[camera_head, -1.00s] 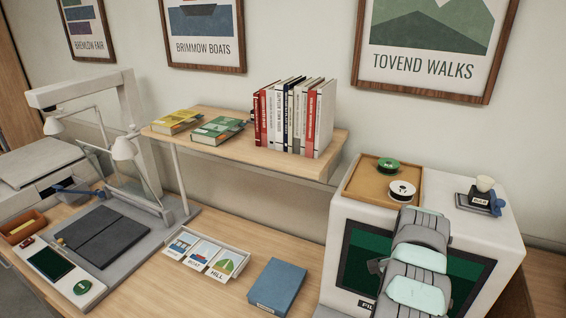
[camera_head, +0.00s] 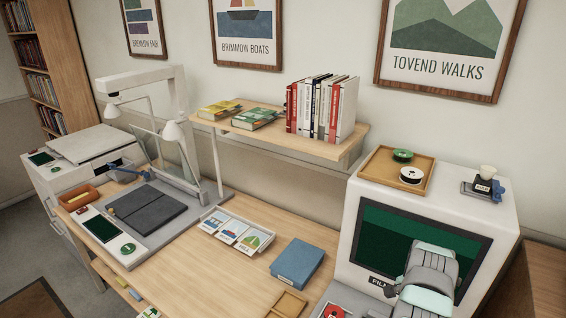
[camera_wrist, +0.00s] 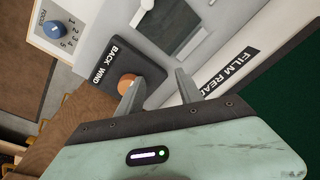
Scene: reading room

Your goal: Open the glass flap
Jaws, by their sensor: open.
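The film reader (camera_head: 500,215) is a white box with a dark green screen (camera_head: 385,235), standing at the right in the head view. In the wrist view its pale front carries a FILM READER label (camera_wrist: 230,72). My gripper (camera_wrist: 158,76) is open and empty, pointing at the reader's base between that pane and a brown knob (camera_wrist: 127,84) on a black BACK WIND plate (camera_wrist: 115,66). The left finger overlaps the knob's edge; contact cannot be told.
A focus panel with a blue knob (camera_wrist: 55,29) is beside the plate. In the head view, a blue box (camera_head: 298,262) and a card tray (camera_head: 208,214) lie on the desk. A scanner with a slanted clear pane (camera_head: 188,150) stands left. A wooden tray (camera_head: 372,178) sits atop the reader.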

